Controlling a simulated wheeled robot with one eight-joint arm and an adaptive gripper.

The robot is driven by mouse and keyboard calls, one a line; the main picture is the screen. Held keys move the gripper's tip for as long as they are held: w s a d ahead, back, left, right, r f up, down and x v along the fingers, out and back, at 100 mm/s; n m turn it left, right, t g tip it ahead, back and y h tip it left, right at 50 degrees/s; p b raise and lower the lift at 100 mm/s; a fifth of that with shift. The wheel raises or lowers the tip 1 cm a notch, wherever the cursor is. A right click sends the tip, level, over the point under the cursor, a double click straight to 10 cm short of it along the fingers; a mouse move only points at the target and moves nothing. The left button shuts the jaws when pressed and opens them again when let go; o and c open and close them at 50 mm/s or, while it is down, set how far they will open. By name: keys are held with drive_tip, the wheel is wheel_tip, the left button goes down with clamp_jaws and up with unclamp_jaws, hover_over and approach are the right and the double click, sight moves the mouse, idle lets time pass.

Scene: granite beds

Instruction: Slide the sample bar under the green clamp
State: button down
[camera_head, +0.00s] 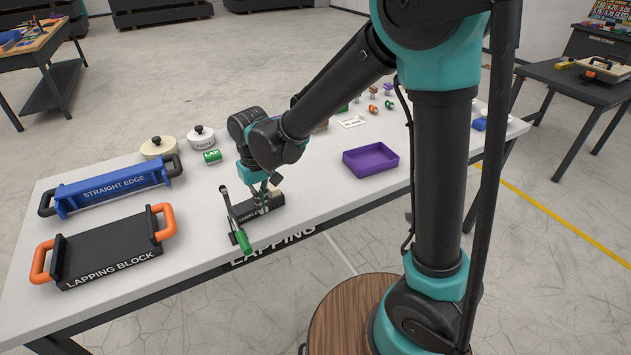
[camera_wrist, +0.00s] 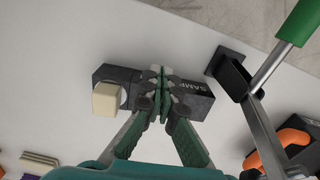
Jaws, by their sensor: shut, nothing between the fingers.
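The sample bar (camera_head: 246,217) is a dark bar with white lettering on the white table's front part. It also shows in the wrist view (camera_wrist: 198,103), partly hidden by my fingers. A cream block (camera_wrist: 106,99) sits at its left end in the wrist view. The green clamp (camera_head: 243,240) has a green handle, and its metal arm and dark foot show right of the bar in the wrist view (camera_wrist: 232,68). My gripper (camera_head: 262,197) is shut and empty, its fingers over the middle of the bar (camera_wrist: 161,74). I cannot tell whether they touch it.
A lapping block (camera_head: 108,246) with orange handles and a blue straight edge (camera_head: 112,189) lie to the left.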

drive_tip(key=shift+w+a, duration=0.25)
drive_tip(key=shift+w, duration=0.1)
idle(0.3)
drive_tip(key=shift+w+a, duration=0.2)
drive_tip(key=shift+w, duration=0.05)
drive_tip(key=shift+w+a, duration=0.4)
drive_tip(key=shift+w, duration=0.1)
drive_tip(key=shift+s+d, duration=0.1)
drive_tip(key=shift+s+d, duration=0.2)
drive_tip(key=shift+s, duration=0.05)
drive_tip(key=shift+r, duration=0.1)
idle(0.3)
drive_tip(key=shift+r, duration=2.45)
